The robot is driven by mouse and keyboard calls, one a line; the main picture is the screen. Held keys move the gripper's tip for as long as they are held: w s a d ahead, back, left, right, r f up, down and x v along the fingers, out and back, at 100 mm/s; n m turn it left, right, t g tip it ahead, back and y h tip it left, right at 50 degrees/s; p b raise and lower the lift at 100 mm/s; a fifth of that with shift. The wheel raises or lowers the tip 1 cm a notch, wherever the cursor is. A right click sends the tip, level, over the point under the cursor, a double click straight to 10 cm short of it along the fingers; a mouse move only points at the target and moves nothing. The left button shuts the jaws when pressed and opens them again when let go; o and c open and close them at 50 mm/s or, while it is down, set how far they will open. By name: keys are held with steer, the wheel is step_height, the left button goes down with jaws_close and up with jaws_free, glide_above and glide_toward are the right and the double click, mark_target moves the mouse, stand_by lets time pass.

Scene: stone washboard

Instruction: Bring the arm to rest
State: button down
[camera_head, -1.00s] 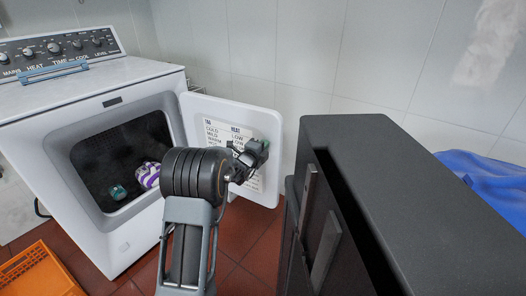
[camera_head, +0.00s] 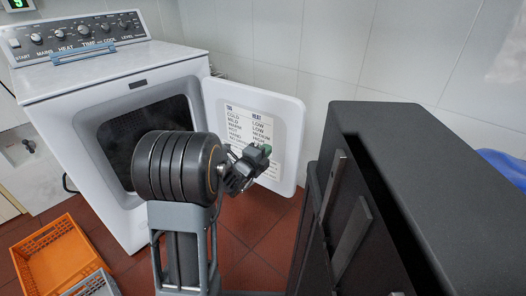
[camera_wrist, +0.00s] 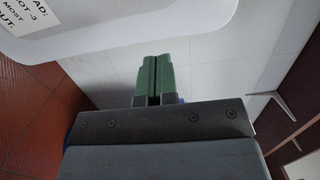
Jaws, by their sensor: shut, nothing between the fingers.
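My gripper (camera_head: 264,150) is in front of the open white dryer door (camera_head: 288,180) in the head view, at the end of my folded arm. In the wrist view its two green fingers (camera_wrist: 153,78) lie side by side, shut with nothing between them. The door's lower edge (camera_wrist: 150,35) shows above the fingers there. I cannot tell the exact gap between gripper and door. My arm hides part of the dryer opening.
The white dryer (camera_head: 110,85) stands at the left with its door swung open. A dark cabinet (camera_head: 400,150) stands close at the right. An orange crate (camera_head: 60,255) and a grey crate (camera_head: 97,284) are on the red tiled floor (camera_head: 245,225) at lower left.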

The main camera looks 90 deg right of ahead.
steer(key=shift+w+a, duration=0.35)
steer(key=shift+a, duration=0.2)
steer(key=w+a+r+n+t+p, duration=0.1)
steer(key=w+r+n+t+p, duration=0.45)
steer(key=w, duration=0.65)
steer(key=w+a+r+n+t+p, duration=0.2)
steer(key=w+r+n+t+p, duration=0.3)
steer(key=w, duration=0.7)
steer(key=w+a+r+n+t+y+p, duration=0.3)
steer(key=w+a+n, duration=0.2)
steer(key=w+a, duration=0.15)
steer(key=w+a+r+n+t+y+p, duration=0.2)
steer(key=w+a+r+n+t, duration=0.15)
steer(key=w+a+n, duration=0.35)
steer(key=w+a+r+n+y+p, duration=0.3)
steer(key=a+n+p, duration=0.1)
steer(key=a, duration=0.4)
steer(key=w+a+r+n+y+p, duration=0.3)
steer(key=a+r+n+p, duration=0.1)
steer(key=a, duration=0.4)
steer(key=s+a+r+n+g+y+p, duration=0.1)
steer(key=s+a+r+n+y+p, duration=0.1)
steer(key=a+n, duration=0.4)
steer(key=s+a+r+n+g+y+p, duration=0.2)
steer(key=s+a+r+n+p, duration=0.3)
steer(key=a, duration=0.6)
steer(key=shift+s+r+n+g+p, duration=0.25)
steer(key=shift+s+n+p, duration=0.2)
steer(key=shift+s+n, duration=0.35)
